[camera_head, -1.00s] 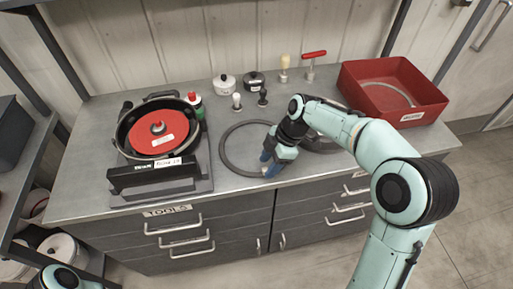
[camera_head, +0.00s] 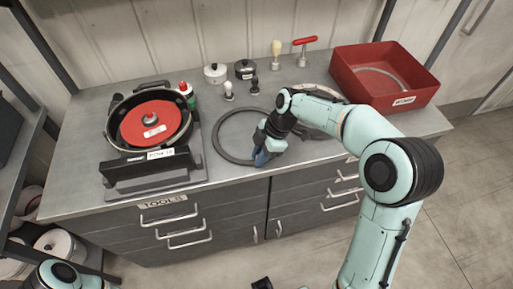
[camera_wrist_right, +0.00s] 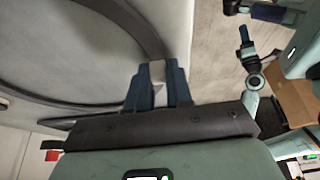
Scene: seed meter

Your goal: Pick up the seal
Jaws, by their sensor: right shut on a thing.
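The seal, a large dark grey ring (camera_head: 222,149), lies on the grey counter, left of the middle. My right gripper (camera_head: 262,157) reaches down to the ring's front right side. In the right wrist view its blue fingers (camera_wrist_right: 157,84) are shut on the band of the seal (camera_wrist_right: 138,25). Whether the seal is lifted there is not clear. The part of the ring at the fingers is hidden in the head view. A dark gripper with blue fingers, apparently my left one, shows in the right wrist view (camera_wrist_right: 244,42); its opening cannot be made out.
A pan-like housing with a red disc (camera_head: 150,124) stands at left. A green bottle with a red cap (camera_head: 187,92) and several small knobbed tools stand behind the seal. A red bin (camera_head: 390,88) is at back right. Another ring (camera_head: 322,128) lies partly behind my arm.

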